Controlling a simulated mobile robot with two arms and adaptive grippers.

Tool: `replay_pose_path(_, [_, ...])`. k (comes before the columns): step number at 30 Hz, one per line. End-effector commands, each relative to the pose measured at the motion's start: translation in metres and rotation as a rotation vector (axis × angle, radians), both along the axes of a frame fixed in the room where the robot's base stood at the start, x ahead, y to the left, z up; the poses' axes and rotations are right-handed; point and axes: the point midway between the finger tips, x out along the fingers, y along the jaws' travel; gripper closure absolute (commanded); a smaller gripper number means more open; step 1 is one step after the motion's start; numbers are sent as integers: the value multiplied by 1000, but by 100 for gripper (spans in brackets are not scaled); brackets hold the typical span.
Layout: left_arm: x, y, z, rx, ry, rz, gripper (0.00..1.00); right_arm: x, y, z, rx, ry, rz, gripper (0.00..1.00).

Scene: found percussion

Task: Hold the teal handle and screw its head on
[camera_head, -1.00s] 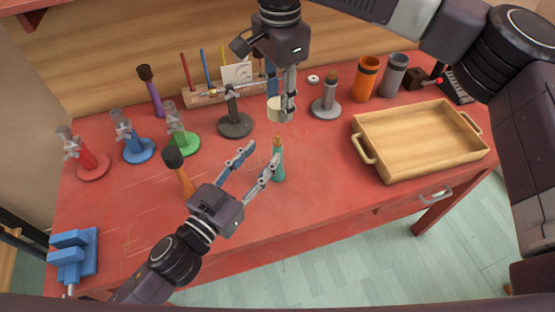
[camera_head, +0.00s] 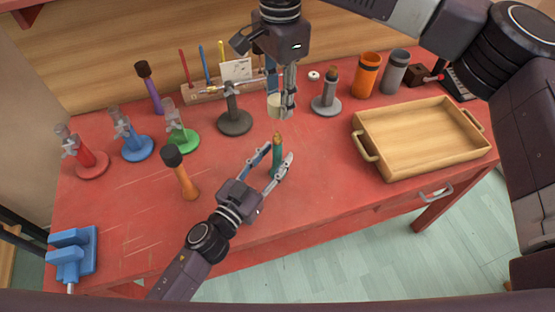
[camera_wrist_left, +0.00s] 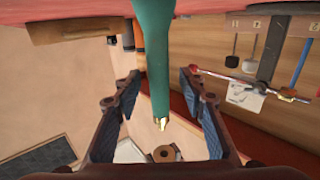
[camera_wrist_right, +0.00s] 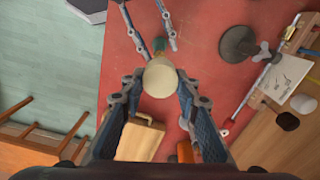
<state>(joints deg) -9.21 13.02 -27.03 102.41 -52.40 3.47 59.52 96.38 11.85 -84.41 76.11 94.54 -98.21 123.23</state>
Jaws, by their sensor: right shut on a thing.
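The teal handle (camera_head: 277,160) stands upright on the red table with a brass-coloured threaded tip at its top. My left gripper (camera_head: 279,152) is open, with one finger on each side of the handle. In the left wrist view the handle (camera_wrist_left: 155,50) runs between the fingers, with a gap visible on both sides. My right gripper (camera_head: 284,112) is shut on the cream head (camera_head: 274,106) above and behind the handle. In the right wrist view the cream head (camera_wrist_right: 160,76) sits between the fingertips and partly hides the teal handle (camera_wrist_right: 159,45).
An orange handle with a dark head (camera_head: 186,178) stands to the left. A black-based stand (camera_head: 235,122) and a grey stand (camera_head: 326,108) are behind. A wooden tray (camera_head: 368,167) lies at right, a blue vise (camera_head: 73,253) at front left. Table front centre is clear.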

Motion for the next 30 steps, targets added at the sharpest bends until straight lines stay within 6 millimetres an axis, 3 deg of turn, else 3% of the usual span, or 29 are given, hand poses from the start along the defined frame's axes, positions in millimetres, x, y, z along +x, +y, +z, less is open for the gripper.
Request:
replay_pose_path(14, [11, -7, 1, -1, -1, -1, 62, 0, 0, 0, 0, 0, 0, 89])
replay_pose_path(24, [10, -7, 1, -1, 1, -1, 98, 0, 0, 0, 0, 0, 0, 89])
replay_pose_path(30, [10, -7, 1, -1, -1, -1, 100, 0, 0, 0, 0, 0, 0, 89])
